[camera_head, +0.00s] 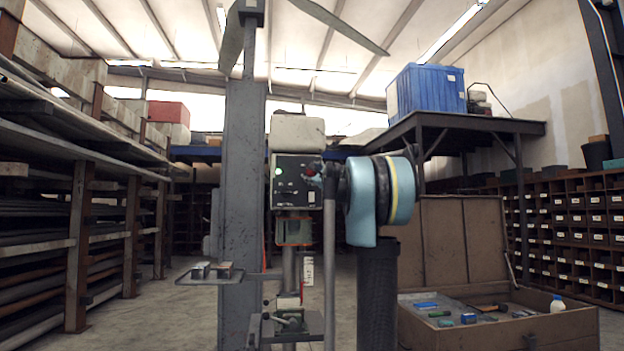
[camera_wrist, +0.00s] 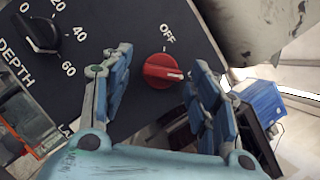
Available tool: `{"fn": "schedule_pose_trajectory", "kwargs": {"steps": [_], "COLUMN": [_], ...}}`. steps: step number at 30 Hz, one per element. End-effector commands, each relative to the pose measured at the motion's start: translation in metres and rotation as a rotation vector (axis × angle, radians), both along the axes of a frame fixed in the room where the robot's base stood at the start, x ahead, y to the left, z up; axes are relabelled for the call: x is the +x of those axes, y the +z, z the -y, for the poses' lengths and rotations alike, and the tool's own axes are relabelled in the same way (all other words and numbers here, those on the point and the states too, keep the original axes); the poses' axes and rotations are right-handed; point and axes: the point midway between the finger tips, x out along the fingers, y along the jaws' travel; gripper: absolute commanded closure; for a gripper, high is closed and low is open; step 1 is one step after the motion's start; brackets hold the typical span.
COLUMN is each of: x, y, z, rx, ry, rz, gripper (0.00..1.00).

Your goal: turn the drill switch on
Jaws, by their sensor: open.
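The drill's dark control box (camera_head: 297,187) sits on the grey drill press in the head view. Its red rotary switch (camera_wrist: 161,71) shows clearly in the wrist view, with the label OFF above it and the knob's white mark pointing right. My gripper (camera_wrist: 161,60) is open, with one blue-grey finger on each side of the red switch. I cannot tell whether either finger touches it. In the head view, my gripper (camera_head: 322,174) is at the right side of the box and partly hides the red switch. A black depth dial (camera_wrist: 40,34) is left of the switch.
A small side tray (camera_head: 217,280) and the drill's vise (camera_head: 290,321) are below. An open crate (camera_head: 545,328) stands to the right. Pipe racks (camera_head: 82,250) line the left.

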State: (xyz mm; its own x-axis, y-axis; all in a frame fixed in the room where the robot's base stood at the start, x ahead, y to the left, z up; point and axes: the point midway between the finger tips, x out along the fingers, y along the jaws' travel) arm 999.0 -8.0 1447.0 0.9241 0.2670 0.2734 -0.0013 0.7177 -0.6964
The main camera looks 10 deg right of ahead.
Motion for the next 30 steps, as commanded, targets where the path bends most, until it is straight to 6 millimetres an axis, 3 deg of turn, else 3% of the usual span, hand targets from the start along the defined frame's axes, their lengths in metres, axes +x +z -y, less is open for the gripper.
{"fn": "schedule_pose_trajectory", "kwargs": {"steps": [21, 30], "x": [-0.092, -0.106], "y": [-0.029, -0.033], "z": [0.028, 0.031], "rx": [0.000, 0.000], "ry": [-0.002, 0.000], "rz": [-0.001, -0.001], "gripper": [0.45, 0.45]}}
